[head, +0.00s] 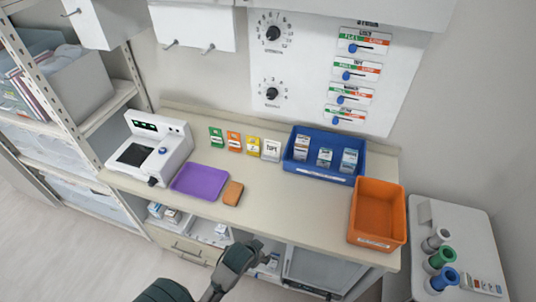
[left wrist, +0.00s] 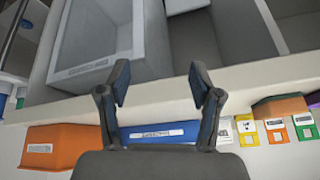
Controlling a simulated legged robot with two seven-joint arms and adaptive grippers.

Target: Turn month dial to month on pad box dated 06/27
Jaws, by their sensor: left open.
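Two round black dials are on the white wall panel: an upper one (head: 272,33) ringed by numbers and a lower one (head: 271,93) with fewer marks. Their captions are too small to read. Several small boxes (head: 324,157) stand in the blue tray (head: 318,178) on the counter; their printed dates are unreadable. My left gripper (head: 258,250) is low at the counter's front edge, well below the dials. In the left wrist view my left gripper (left wrist: 159,82) is open and empty. My right gripper is not in view.
Four sliders, the top one (head: 363,47), are right of the dials. The counter (head: 278,196) holds a white device (head: 150,145), purple tray (head: 200,181), orange sponge (head: 233,193), several upright cards (head: 234,141) and an orange bin (head: 378,211). The counter's front middle is clear.

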